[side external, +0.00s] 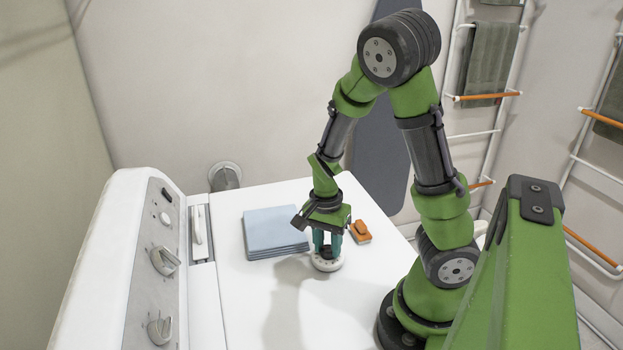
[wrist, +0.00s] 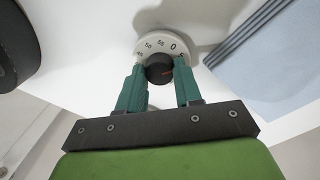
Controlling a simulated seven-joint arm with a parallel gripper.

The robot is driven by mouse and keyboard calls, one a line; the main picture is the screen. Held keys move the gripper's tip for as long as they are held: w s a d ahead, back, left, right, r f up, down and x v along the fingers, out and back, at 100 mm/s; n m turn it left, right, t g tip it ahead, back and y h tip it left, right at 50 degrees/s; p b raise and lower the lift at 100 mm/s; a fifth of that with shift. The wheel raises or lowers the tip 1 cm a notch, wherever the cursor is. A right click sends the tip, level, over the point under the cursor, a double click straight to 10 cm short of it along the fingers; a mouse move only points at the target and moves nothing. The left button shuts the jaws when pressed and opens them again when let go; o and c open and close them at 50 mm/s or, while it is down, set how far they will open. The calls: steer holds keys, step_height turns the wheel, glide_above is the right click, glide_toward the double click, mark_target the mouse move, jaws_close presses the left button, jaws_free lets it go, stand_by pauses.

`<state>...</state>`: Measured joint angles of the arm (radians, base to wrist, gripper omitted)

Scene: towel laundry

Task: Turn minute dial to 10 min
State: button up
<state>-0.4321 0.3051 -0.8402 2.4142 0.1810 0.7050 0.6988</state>
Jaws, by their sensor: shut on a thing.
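The minute dial is a round white timer (side external: 327,263) standing on the white machine top. My gripper (side external: 327,248) points down over the timer. In the wrist view its green fingers (wrist: 160,80) stand on both sides of the dark knob, shut on it. Part of the ring is hidden behind the fingers, so the exact setting cannot be read.
A stack of folded light-blue towels (side external: 273,233) lies left of the timer; it also shows in the wrist view (wrist: 275,60). An orange-and-grey object (side external: 360,231) lies to the right. A control panel with knobs (side external: 160,260) stands at the left.

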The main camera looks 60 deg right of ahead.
mark_target(325, 246)
steer(key=shift+m, duration=2.3)
steer(key=o, duration=1)
steer(key=shift+o, duration=0.2)
steer(key=shift+w+r, duration=0.1)
steer(key=shift+r, duration=0.5)
step_height(325, 246, up, 16)
steer(key=shift+w+d+f, duration=0.15)
steer(key=shift+w+d, duration=0.1)
steer(key=shift+w, duration=0.1)
